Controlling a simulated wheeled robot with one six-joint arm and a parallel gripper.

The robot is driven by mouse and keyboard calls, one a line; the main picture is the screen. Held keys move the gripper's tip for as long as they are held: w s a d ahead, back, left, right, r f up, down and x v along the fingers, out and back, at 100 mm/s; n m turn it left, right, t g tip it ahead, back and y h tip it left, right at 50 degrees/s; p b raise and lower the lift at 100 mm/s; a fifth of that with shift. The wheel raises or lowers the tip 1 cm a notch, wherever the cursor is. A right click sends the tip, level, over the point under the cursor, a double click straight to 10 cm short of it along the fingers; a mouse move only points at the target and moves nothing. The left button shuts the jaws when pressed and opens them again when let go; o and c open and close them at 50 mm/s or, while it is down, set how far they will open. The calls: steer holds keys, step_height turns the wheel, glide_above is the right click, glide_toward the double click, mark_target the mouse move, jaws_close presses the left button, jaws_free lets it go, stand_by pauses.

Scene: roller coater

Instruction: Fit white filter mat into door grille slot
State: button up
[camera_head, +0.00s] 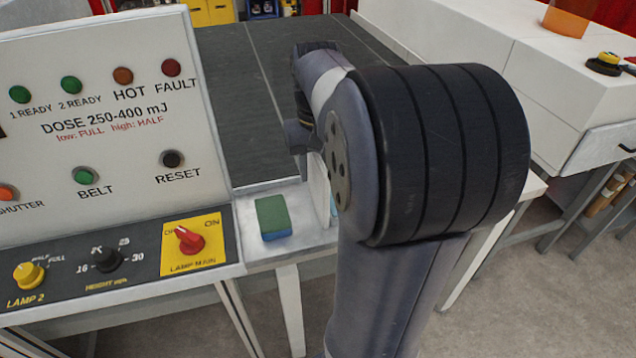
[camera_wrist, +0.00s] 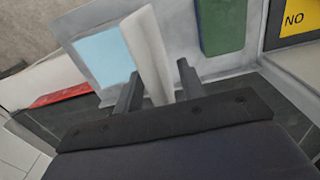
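The white filter mat (camera_wrist: 148,45) stands on edge in the wrist view, a thin pale slab. My gripper (camera_wrist: 158,85) has one finger on each side of its lower end. The left finger is close against or near the mat, and a gap shows between the mat and the right finger, so the gripper looks open around it. In the head view a white upright piece (camera_head: 318,188), apparently the same mat, shows partly behind my arm. My gripper is hidden there by the arm. I cannot make out a door grille slot in either view.
A light blue pad (camera_wrist: 103,57) lies beside the mat. A green block (camera_head: 272,217) with a blue underside lies on the white ledge; it also shows in the wrist view (camera_wrist: 220,25). The control panel (camera_head: 110,120) stands left, the dark belt (camera_head: 235,90) behind.

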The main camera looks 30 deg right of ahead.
jaws_close()
stand_by(0.3)
steer(key=shift+r, duration=0.1)
